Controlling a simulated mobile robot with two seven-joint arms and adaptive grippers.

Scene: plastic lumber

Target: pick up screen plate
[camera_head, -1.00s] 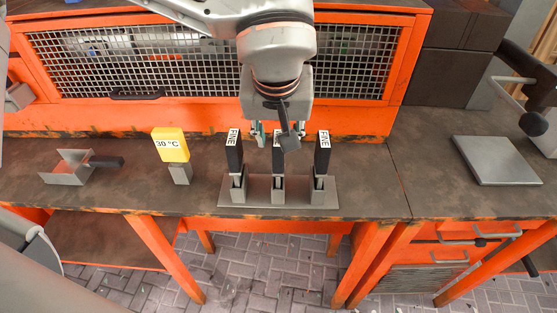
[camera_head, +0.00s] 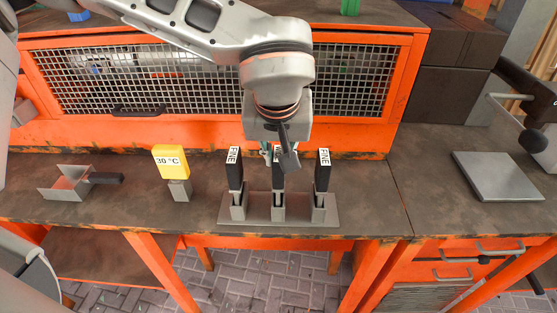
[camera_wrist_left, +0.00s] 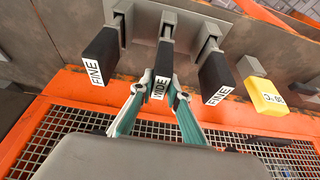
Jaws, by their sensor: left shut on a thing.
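Three plates with black handles stand upright in a grey metal stand (camera_head: 258,217) on the bench. The left plate (camera_head: 234,172) and the right plate (camera_head: 322,173) have labels reading FINE. The middle plate (camera_head: 278,185) is labelled WIDE in the left wrist view (camera_wrist_left: 163,62). My left gripper (camera_wrist_left: 160,90) is shut on the middle plate's handle, with one finger on each side of it. In the head view, my left gripper (camera_head: 278,153) hides the handle's top. The middle plate appears still upright in its slot. My right gripper is not in view.
A yellow 30 °C sign (camera_head: 171,160) stands left of the stand. A small grey metal scoop (camera_head: 70,184) with a black handle lies farther left. An orange frame with wire mesh (camera_head: 190,80) rises behind. A flat grey plate (camera_head: 495,175) lies at the right.

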